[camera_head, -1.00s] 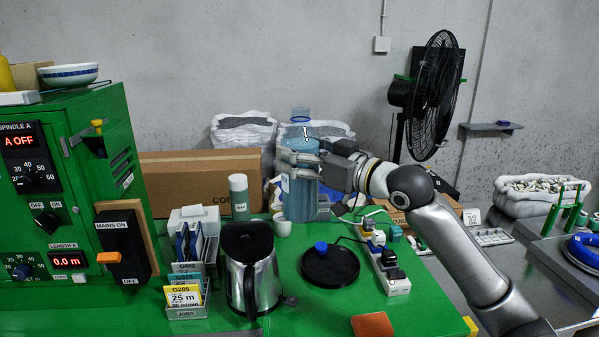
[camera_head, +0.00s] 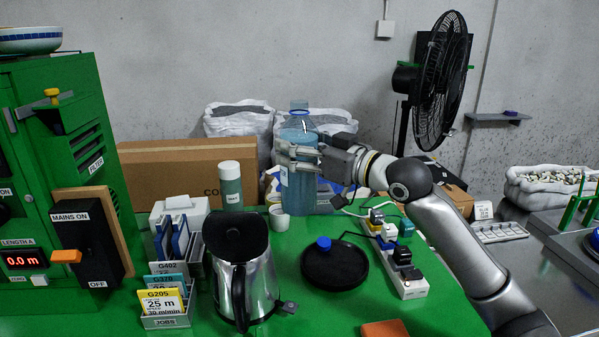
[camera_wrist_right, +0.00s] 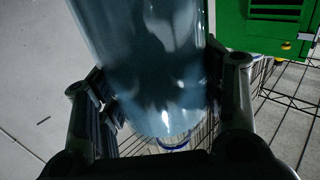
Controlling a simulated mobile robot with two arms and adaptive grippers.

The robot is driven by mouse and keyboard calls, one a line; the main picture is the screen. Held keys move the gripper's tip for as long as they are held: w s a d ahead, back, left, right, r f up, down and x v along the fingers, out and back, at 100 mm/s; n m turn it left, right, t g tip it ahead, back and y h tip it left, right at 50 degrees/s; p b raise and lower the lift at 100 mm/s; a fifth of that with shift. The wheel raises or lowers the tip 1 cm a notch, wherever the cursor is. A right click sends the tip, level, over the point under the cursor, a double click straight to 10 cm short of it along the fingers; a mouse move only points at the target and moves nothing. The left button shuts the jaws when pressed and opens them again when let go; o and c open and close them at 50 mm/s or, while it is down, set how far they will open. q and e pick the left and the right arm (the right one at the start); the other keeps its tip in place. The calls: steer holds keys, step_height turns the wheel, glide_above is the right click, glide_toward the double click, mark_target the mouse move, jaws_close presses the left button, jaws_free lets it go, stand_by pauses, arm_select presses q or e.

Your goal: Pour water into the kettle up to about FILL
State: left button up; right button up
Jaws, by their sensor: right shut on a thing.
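The kettle (camera_head: 262,287) is steel with a black handle and a raised black lid, and stands on the green table at the front, left of centre. A clear bluish water bottle (camera_head: 299,190) is upright at the back of the table. My right gripper (camera_head: 298,157) is shut around the bottle's upper body, behind and to the right of the kettle. In the right wrist view the bottle (camera_wrist_right: 150,60) fills the space between the fingers. Whether its base touches the table is hard to tell. The kettle's inside is hidden. My left gripper is not in view.
A round black base with a blue cap (camera_head: 324,243) lies right of the kettle. A power strip (camera_head: 402,265) with plugs is further right. A green-white flask (camera_head: 231,186) and a small white cup (camera_head: 279,218) stand behind the kettle. A job card holder (camera_head: 170,318) is at its left.

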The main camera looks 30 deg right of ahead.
step_height(320, 180, down, 2)
steer(key=shift+w+d+f+b, duration=0.1)
steer(key=shift+f+b, duration=0.1)
steer(key=shift+b, duration=0.7)
steer(key=shift+a+r+p, duration=0.2)
steer(key=shift+a+p, duration=0.1)
arm_select(q)
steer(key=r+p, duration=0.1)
steer(key=p, duration=0.1)
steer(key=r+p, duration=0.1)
steer(key=p, duration=0.1)
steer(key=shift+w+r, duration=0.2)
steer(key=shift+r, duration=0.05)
arm_select(e)
steer(key=a+n+g+h, duration=0.1)
steer(key=a+n, duration=0.3)
steer(key=a, duration=0.2)
steer(key=shift+w+g, duration=0.3)
steer(key=shift+w, duration=0.05)
arm_select(q)
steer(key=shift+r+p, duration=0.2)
steer(key=shift+p, duration=0.3)
